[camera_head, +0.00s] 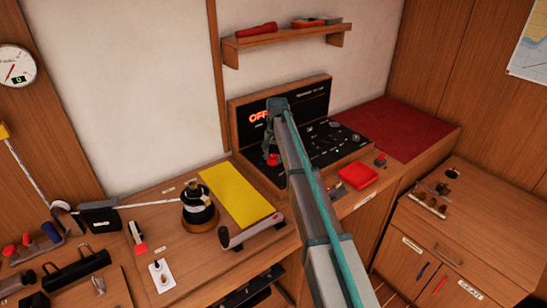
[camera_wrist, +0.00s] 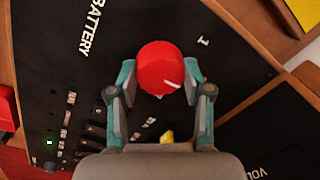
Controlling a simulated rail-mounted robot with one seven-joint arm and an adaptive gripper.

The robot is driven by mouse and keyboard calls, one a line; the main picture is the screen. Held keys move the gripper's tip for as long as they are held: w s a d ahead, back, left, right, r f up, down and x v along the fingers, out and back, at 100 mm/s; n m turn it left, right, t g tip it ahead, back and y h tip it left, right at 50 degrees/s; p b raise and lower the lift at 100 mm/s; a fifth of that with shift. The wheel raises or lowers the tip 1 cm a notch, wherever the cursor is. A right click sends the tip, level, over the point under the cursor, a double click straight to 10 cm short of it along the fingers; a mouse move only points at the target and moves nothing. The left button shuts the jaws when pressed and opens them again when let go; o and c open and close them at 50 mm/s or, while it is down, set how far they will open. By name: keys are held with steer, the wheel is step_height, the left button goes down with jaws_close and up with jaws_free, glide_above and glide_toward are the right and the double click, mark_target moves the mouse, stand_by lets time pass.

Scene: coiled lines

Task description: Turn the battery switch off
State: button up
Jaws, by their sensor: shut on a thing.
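The battery switch is a round red knob (camera_wrist: 158,62) on a black panel (camera_wrist: 50,30), beside the white word BATTERY. A short white mark shows on the knob's lower right, and a white "1" is printed on the panel to its upper right. My gripper (camera_wrist: 160,78) has one finger on each side of the knob and is shut on it. In the head view the red knob (camera_head: 272,160) sits at the panel's left, just below my gripper (camera_head: 274,149). My arm hides the panel's middle.
Left of the panel lie a yellow sheet (camera_head: 235,190) and a dark drum (camera_head: 200,210) with a pale line. A red tray (camera_head: 358,177) is right of my arm. A shelf (camera_head: 285,43) hangs above the panel. The red mat (camera_head: 405,128) is clear.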

mark_target(275, 157)
stand_by(0.4)
steer(key=o, duration=1.2)
steer(key=shift+c, duration=0.2)
step_height(275, 157, up, 12)
steer(key=shift+d, duration=0.35)
steer(key=shift+s, duration=0.1)
